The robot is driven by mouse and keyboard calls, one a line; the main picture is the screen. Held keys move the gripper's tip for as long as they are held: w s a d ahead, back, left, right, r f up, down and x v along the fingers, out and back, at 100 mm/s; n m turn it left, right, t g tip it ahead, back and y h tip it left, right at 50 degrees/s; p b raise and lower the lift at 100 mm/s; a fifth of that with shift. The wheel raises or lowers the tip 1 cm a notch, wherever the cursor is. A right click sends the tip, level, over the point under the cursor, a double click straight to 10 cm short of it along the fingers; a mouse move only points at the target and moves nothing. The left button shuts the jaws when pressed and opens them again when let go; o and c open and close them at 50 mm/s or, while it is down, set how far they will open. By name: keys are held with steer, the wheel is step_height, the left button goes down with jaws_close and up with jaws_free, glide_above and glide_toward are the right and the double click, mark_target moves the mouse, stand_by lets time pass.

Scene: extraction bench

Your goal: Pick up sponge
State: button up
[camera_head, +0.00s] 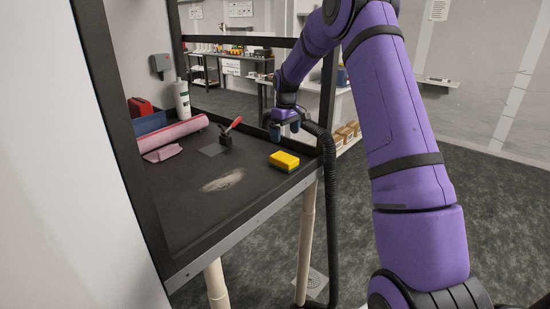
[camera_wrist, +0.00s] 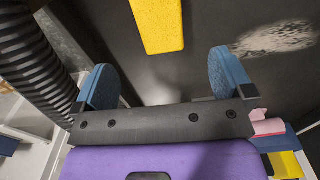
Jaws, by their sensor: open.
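The yellow sponge (camera_head: 284,161) lies on the dark bench top near its right front edge. In the wrist view the sponge (camera_wrist: 158,24) shows at the top, beyond the fingertips and roughly in line with the gap between them. My gripper (camera_head: 285,130) is above the bench, just behind the sponge in the head view. Its two blue fingers are spread wide in the wrist view (camera_wrist: 163,80), with nothing between them. The gripper and the sponge are apart.
A pale dusty patch (camera_head: 223,181) marks the bench left of the sponge. A red-handled tool (camera_head: 229,133), a pink roll (camera_head: 173,134), a pink cloth (camera_head: 162,153), a white bottle (camera_head: 182,99) and a blue bin (camera_head: 148,123) stand farther left. A black ribbed hose (camera_head: 327,190) hangs at the bench's right edge.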

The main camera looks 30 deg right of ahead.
glide_above(284, 157)
step_height(284, 157, down, 4)
steer(key=shift+f, duration=3.5)
steer(key=c, duration=1)
